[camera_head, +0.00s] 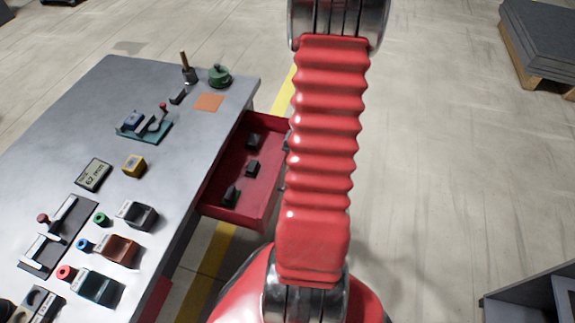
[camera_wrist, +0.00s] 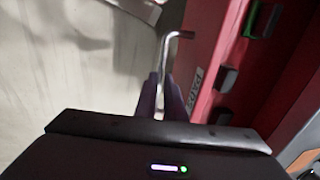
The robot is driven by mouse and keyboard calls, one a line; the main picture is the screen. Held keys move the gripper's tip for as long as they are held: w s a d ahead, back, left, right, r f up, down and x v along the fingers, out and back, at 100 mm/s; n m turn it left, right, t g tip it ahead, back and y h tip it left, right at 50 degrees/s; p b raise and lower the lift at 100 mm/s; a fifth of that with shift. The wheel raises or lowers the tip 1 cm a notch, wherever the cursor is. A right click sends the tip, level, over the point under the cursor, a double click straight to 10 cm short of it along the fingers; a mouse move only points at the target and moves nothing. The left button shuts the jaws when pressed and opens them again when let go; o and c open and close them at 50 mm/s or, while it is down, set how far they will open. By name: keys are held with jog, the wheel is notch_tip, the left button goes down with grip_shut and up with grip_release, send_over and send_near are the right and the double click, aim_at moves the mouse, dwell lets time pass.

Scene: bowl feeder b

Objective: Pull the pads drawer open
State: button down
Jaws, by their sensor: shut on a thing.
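The red pads drawer (camera_head: 238,217) stands pulled out from the right side of the grey bench, with several dark pads (camera_head: 252,168) inside. In the wrist view its red front (camera_wrist: 206,45) carries a white label reading PADS (camera_wrist: 194,89). A bent metal handle (camera_wrist: 165,50) stands off that front. My gripper (camera_wrist: 162,82) is shut on the handle, with a dark finger on each side of it. In the head view my red arm hides the gripper, the handle and part of the drawer front.
The bench top (camera_head: 75,130) holds a gauge display (camera_head: 93,175), a yellow block (camera_head: 133,165), a teal fixture (camera_head: 145,128) and several small bins. Open floor (camera_head: 430,170) lies to the right. A grey cabinet (camera_head: 530,298) stands at the lower right and a loaded pallet (camera_head: 545,45) at the upper right.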

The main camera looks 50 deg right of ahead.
jog(key=shift+s+d, duration=0.1)
jog(key=shift+s, duration=0.05)
jog(key=c, duration=2.1)
grip_release()
jog(key=shift+r, duration=0.2)
jog(key=r, duration=0.4)
jog(key=s+r, duration=0.1)
jog(key=r, duration=0.3)
jog(key=s+r, duration=0.1)
jog(key=r, duration=0.4)
jog(key=shift+s+d+r, duration=0.1)
jog(key=shift+s+d, duration=0.1)
jog(key=shift+d, duration=0.2)
